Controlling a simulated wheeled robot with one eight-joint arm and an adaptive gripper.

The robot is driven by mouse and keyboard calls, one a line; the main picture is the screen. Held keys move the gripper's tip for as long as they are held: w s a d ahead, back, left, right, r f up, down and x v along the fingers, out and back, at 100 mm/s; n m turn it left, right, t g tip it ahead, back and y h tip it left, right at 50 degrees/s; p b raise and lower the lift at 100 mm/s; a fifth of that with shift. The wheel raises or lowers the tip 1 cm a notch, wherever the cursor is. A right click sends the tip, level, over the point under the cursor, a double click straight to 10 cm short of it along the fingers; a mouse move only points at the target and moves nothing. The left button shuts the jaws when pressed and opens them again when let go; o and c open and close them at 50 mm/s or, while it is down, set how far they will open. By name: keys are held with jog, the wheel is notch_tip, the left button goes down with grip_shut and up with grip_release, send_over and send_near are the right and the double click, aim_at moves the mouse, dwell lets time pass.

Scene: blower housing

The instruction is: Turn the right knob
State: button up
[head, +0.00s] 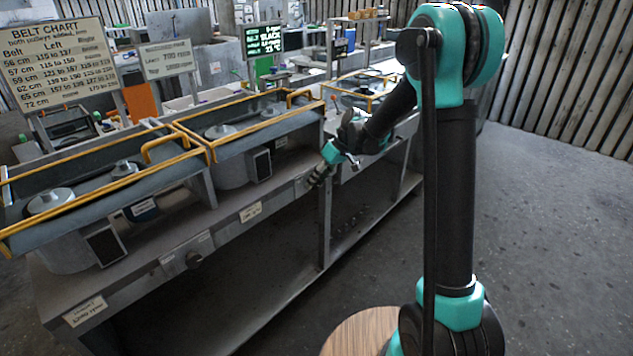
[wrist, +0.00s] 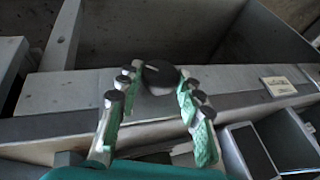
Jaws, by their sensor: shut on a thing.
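The right knob (wrist: 160,74) is dark and round, on the grey front rail of the bench in the wrist view. My gripper (wrist: 157,88) has its green-padded fingers on both sides of it and is shut on it. How far the knob is turned cannot be told.
Another dark knob (head: 194,259) sits further left on the same rail. A small label (head: 251,212) is between them. Yellow-railed trays (head: 250,115) stand above the rail. A belt chart board (head: 62,62) stands at the back left. The floor (head: 545,230) at right is clear.

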dwell(0.3)
jog(key=o, duration=1.2)
jog(key=shift+c, duration=0.2)
jog(key=shift+r, duration=0.1)
jog(key=v, duration=1.1)
jog(key=shift+w+d+r, duration=0.15)
jog(key=shift+d+r, duration=0.15)
jog(key=shift+d, duration=0.05)
